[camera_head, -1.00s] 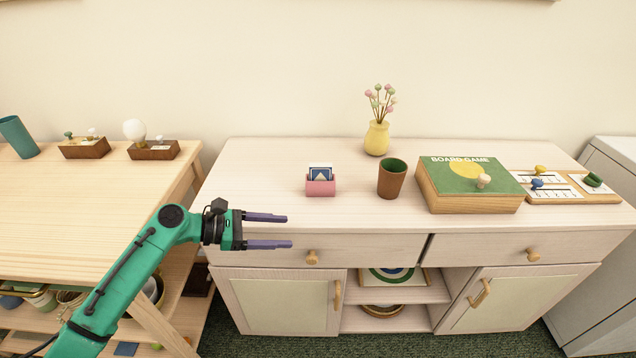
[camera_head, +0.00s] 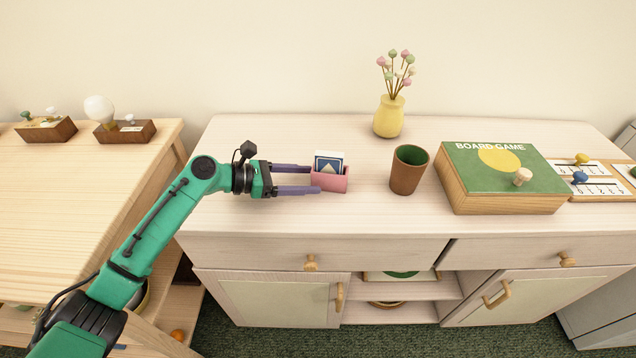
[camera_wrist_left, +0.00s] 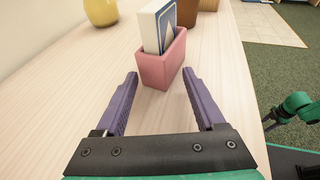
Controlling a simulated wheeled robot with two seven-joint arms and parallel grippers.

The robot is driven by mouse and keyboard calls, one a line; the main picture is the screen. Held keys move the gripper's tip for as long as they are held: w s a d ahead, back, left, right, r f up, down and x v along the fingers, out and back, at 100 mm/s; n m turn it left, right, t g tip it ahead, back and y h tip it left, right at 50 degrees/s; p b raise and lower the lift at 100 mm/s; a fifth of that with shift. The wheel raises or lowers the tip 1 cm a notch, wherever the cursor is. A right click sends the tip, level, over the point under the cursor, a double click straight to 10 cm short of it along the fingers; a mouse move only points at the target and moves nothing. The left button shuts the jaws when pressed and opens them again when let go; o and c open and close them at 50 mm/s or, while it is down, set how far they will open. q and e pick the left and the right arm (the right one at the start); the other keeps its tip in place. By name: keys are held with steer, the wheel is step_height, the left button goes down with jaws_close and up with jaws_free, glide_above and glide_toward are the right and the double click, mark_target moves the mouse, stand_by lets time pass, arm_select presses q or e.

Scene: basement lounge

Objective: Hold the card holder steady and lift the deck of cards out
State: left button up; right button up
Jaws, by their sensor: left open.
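The pink card holder (camera_head: 331,183) stands upright on the pale cabinet top, and also shows in the left wrist view (camera_wrist_left: 158,70). The deck of cards (camera_head: 329,162), white-edged with a blue face, stands in it with its upper part sticking out; it also shows in the wrist view (camera_wrist_left: 156,26). My left gripper (camera_head: 315,179) is open and empty, at the holder's left side. In the wrist view its purple fingertips (camera_wrist_left: 160,74) point at the holder, one toward each side; I cannot tell whether they touch it.
A brown cup (camera_head: 408,170) with a green inside stands right of the holder, and a yellow flower vase (camera_head: 389,117) behind. A board game box (camera_head: 500,178) lies further right. The cabinet top in front of the holder is clear. A wooden table (camera_head: 80,200) stands left.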

mark_target(328, 182)
arm_select(q)
steer(key=shift+w+d+p, duration=0.15)
steer(key=shift+d, duration=0.4)
steer(key=shift+w+d+p, duration=0.15)
steer(key=shift+d, duration=0.4)
steer(key=shift+d+f, duration=0.15)
steer(key=shift+d, duration=0.15)
arm_select(e)
steer(key=shift+w+r, duration=0.85)
steer(key=shift+r, duration=0.05)
arm_select(q)
jaws_close()
arm_select(e)
steer(key=shift+s, duration=0.2)
